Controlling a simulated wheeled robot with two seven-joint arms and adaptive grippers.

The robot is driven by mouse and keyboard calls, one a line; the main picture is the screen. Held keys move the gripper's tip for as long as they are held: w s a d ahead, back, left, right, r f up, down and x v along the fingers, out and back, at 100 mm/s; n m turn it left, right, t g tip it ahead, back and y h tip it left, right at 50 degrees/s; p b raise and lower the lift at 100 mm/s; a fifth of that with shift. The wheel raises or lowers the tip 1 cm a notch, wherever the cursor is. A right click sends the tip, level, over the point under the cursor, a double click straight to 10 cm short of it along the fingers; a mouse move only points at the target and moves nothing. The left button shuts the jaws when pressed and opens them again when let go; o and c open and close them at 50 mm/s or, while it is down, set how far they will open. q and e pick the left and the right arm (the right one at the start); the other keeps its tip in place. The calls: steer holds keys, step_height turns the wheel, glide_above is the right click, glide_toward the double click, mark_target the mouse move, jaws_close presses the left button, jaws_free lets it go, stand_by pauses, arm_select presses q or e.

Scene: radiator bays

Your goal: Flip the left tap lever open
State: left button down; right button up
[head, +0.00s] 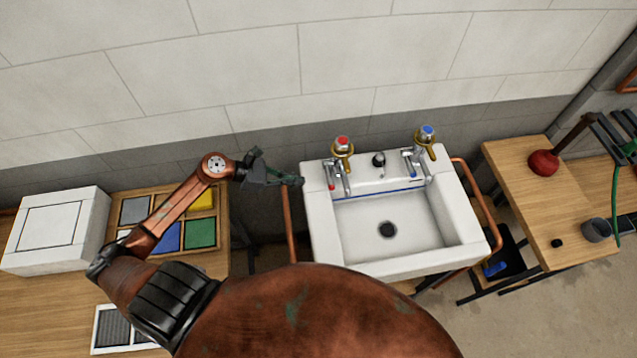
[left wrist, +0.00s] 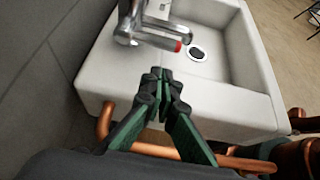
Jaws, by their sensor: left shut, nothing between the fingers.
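The left tap (head: 342,150) has a red cap and stands on the sink's back left corner. Its lever (head: 331,178) is a thin metal bar with a red tip, pointing toward the front. In the left wrist view the red-tipped lever (left wrist: 160,41) crosses just beyond the fingertips. My left gripper (head: 298,181) is at the sink's left edge, left of the lever and apart from it. In the left wrist view the gripper (left wrist: 160,76) is shut and empty, its fingertips together over the white rim. My right gripper is not in view.
The right tap (head: 424,145) has a blue cap. The white sink basin (head: 385,265) is empty. Copper pipes (head: 289,225) run down beside the sink. A bench with a white box (head: 55,230) and coloured tiles is at left. A wooden table (head: 540,215) with a red plunger (head: 543,163) is at right.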

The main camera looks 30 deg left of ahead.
mark_target(322, 192)
arm_select(q)
steer(key=x, duration=0.9)
steer(key=shift+d+f+p, duration=0.2)
steer(key=shift+d+p, duration=0.2)
